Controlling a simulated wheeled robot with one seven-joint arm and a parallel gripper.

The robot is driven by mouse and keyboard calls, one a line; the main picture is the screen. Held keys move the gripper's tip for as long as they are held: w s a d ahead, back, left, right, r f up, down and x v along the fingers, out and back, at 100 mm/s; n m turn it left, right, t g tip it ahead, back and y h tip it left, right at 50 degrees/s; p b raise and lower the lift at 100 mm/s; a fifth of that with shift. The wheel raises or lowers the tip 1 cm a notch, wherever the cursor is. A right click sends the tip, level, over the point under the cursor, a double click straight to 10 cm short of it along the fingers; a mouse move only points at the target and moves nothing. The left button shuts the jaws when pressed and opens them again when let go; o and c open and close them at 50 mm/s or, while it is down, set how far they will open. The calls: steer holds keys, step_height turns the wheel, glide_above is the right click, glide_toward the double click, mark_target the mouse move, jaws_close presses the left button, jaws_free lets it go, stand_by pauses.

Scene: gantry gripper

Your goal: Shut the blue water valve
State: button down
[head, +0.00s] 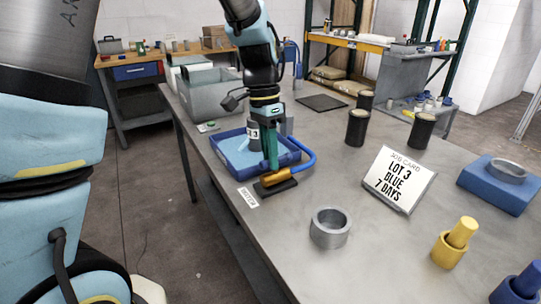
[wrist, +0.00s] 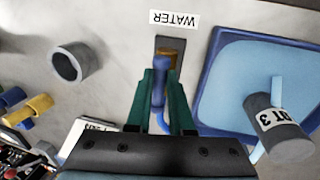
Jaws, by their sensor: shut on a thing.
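The water valve has a brass body (head: 279,178) on a dark base plate, in front of the blue tray. The brass also shows in the wrist view (wrist: 171,57), above the fingertips. My gripper (head: 271,162) points down at the valve with its green fingers. In the wrist view, my gripper (wrist: 161,78) is shut on the blue valve handle (wrist: 159,92), which lies between the fingers. The fingers hide part of the handle, so its exact turn is hard to tell. A curved blue hose (head: 305,160) runs beside the valve. A WATER label (head: 248,197) lies on the table.
The blue tray (head: 226,164) holds a dark cylinder marked 3 (head: 254,134), close beside my gripper. A metal ring (head: 330,228) and a job card (head: 396,180) stand to the right. Dark cups (head: 357,128) stand farther back. A grey bin (head: 205,100) is behind the tray.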

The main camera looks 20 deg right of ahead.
steer(key=shift+m, duration=0.3)
steer(key=m, duration=0.1)
steer(key=m+p, duration=0.1)
steer(key=m+y, duration=0.1)
steer(key=m, duration=0.1)
steer(key=shift+w+d+r, duration=0.1)
steer(key=shift+w+d, duration=0.05)
steer(key=shift+w, duration=0.15)
steer(key=m+p, duration=0.1)
steer(key=m, duration=0.1)
steer(key=m+p, duration=0.1)
steer(key=m, duration=0.1)
steer(key=shift+w+d+r+m+t+y, duration=0.1)
steer(key=shift+w+d+m+t+y, duration=0.1)
steer(key=shift+m+t+y, duration=0.15)
steer(key=m+p, duration=0.2)
steer(key=m, duration=0.1)
steer(key=m+p, duration=0.1)
steer(key=m, duration=0.1)
steer(key=shift+d+t+y, duration=0.25)
steer(key=shift+t, duration=0.1)
steer(key=shift+d+m+t+p, duration=0.15)
steer(key=shift+m+p, duration=0.45)
steer(key=shift+m, duration=0.3)
steer(key=shift+d+m+t+p, duration=0.15)
steer(key=shift+m+p, duration=0.4)
steer(key=shift+m, duration=0.3)
steer(key=shift+a, duration=0.1)
steer(key=c, duration=0.8)
jaws_free()
